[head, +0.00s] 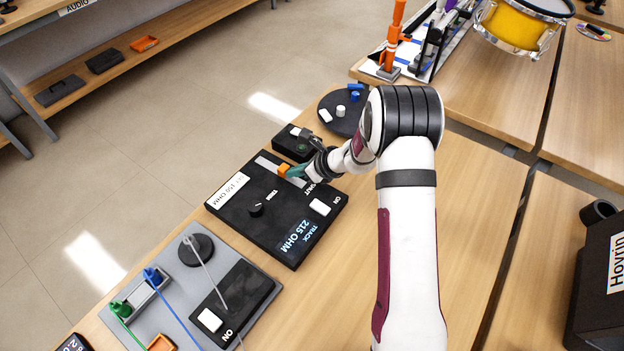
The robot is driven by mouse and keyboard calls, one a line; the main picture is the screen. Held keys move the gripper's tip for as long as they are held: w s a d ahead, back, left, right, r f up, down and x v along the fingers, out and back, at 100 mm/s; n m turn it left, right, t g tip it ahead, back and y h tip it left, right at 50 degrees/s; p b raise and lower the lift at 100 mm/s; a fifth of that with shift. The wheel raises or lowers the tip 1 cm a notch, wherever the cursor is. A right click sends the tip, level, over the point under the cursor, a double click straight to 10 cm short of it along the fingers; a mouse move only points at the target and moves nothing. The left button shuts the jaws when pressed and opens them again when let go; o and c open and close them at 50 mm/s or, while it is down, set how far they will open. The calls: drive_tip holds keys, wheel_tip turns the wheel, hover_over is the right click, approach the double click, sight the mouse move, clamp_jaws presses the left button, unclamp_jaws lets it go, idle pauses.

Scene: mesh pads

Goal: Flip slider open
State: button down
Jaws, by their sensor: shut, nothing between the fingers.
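The slider is an orange cap (284,170) on a light grey track (266,163) at the top edge of a black panel (234,220). The panel also has a round black knob marked TRIM (256,209), a white ON switch (320,207) and a display reading TRACK 215 OHM (297,236). A label on its left reads 150 OHM. My gripper (291,173) is shut and empty, its teal fingertips at the right side of the orange cap. I cannot tell whether they touch it. My gripper and wrist hide part of the track's right end.
A small black box (291,145) and a round dark tray (343,125) with small blue and white pieces stand just behind the panel. A grey board (180,285) with cables and an ON switch lies in front-left. Bare wood lies to the right, beyond my arm.

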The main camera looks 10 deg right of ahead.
sight(286, 168)
drive_tip(key=w+a, duration=0.5)
drive_tip(key=shift+w+a, duration=0.15)
drive_tip(key=shift+a, duration=0.05)
drive_tip(key=shift+w+a, duration=0.25)
drive_tip(key=shift+r, duration=0.1)
drive_tip(key=s+d, duration=0.3)
drive_tip(key=shift+s+d+r, duration=0.25)
drive_tip(key=shift+d+r, duration=0.05)
drive_tip(key=shift+d, duration=0.1)
drive_tip(key=v, duration=0.9)
drive_tip(key=s+a+r+n+g, duration=0.3)
drive_tip(key=s+r+n, duration=0.35)
drive_tip(key=s, duration=0.45)
drive_tip(key=s+a+r+n+g, duration=0.2)
drive_tip(key=s+a+r+n, duration=0.25)
drive_tip(key=s+n, duration=0.5)
drive_tip(key=s+d+n+h, duration=0.2)
drive_tip(key=s+d, duration=0.1)
drive_tip(key=s, duration=0.5)
drive_tip(key=s+d+n+g+h, duration=0.1)
drive_tip(key=s+d+n+h, duration=0.1)
drive_tip(key=s, duration=0.6)
drive_tip(key=shift+d+n+g+h, duration=0.3)
drive_tip(key=shift+d+n, duration=0.2)
drive_tip(key=shift+n, duration=0.2)
